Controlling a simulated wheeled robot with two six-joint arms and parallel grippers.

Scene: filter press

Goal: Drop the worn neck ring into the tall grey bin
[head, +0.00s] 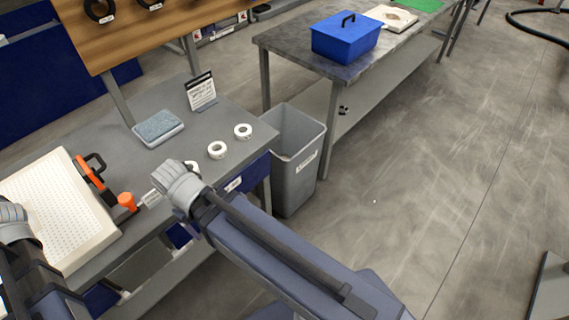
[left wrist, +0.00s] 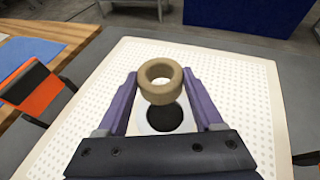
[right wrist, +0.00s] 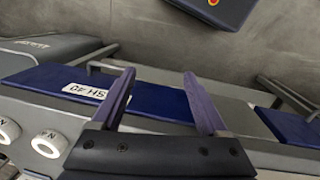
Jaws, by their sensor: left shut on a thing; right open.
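The worn neck ring (left wrist: 160,96) is a tan-brown ring in the left wrist view. My left gripper (left wrist: 160,84) is shut on it, one purple finger on each side. It appears above a white perforated plate (left wrist: 232,90) with a dark round opening (left wrist: 165,117). The left gripper's fingers and the ring are not visible in the head view. The tall grey bin (head: 305,172) stands on the floor at the bench's right end in the head view, its top open. My right gripper (right wrist: 158,84) is open and empty near a blue labelled drawer front (right wrist: 55,88).
White rings (head: 217,150) lie near the bench's right end. A grey-blue pad (head: 158,127) and a sign (head: 200,92) stand behind them. A second table (head: 275,40) with a blue box (head: 346,38) is beyond the bin.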

